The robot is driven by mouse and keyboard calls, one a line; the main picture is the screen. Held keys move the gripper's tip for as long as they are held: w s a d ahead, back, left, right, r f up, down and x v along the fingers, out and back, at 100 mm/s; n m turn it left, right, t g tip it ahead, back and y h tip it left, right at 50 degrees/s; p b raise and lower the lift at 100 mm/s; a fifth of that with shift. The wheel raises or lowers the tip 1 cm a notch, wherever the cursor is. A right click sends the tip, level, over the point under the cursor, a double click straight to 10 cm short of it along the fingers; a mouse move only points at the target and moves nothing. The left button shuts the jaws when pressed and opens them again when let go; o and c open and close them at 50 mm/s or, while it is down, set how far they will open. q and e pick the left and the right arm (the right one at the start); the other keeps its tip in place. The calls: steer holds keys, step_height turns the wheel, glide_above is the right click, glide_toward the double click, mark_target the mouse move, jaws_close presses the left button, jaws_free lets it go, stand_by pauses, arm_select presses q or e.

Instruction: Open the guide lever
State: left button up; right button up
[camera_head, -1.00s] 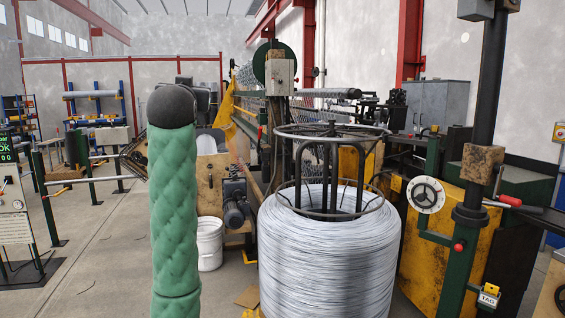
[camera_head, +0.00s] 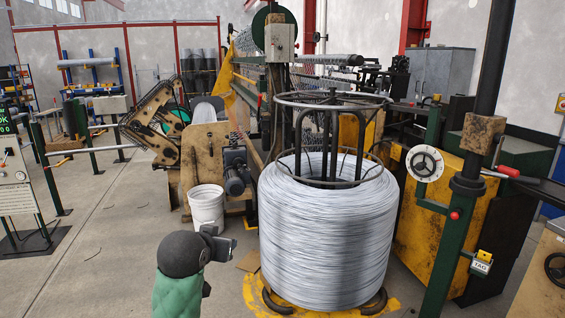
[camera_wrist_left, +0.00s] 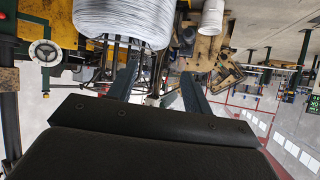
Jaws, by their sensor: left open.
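The lever with a red grip (camera_head: 508,171) projects right from the mount on the dark upright post, to the right of the wire coil in the head view. It appears to be the guide lever and slants slightly downward. My left gripper (camera_head: 226,245) is low in front of the coil, left of it and far from the lever. The left wrist view shows its two fingers (camera_wrist_left: 158,88) spread apart with nothing between them. That view is upside down. A red piece (camera_wrist_left: 6,38) shows at its left edge, but I cannot tell which part it is. My right gripper is out of view.
The large wire coil (camera_head: 328,235) stands on a yellow floor base between my left gripper and the post. A handwheel (camera_head: 425,163) is left of the post. A white bucket (camera_head: 206,208) stands behind my left gripper. Open floor (camera_head: 105,250) lies to the left.

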arm_select(q)
steer(key=s+d+f+g, duration=0.1)
steer(key=s+f+g, duration=0.2)
steer(key=s+f, duration=0.85)
steer(key=s+d+f+g, duration=0.1)
steer(key=s+f+g, duration=0.2)
steer(key=s+f, duration=0.85)
steer(key=s+f+g+p, duration=0.1)
steer(key=s+f+g, duration=0.2)
steer(key=s+f, duration=1.1)
steer(key=shift+s+a+f+g, duration=0.2)
steer(key=shift+s+f+g, duration=0.15)
steer(key=shift+s, duration=0.6)
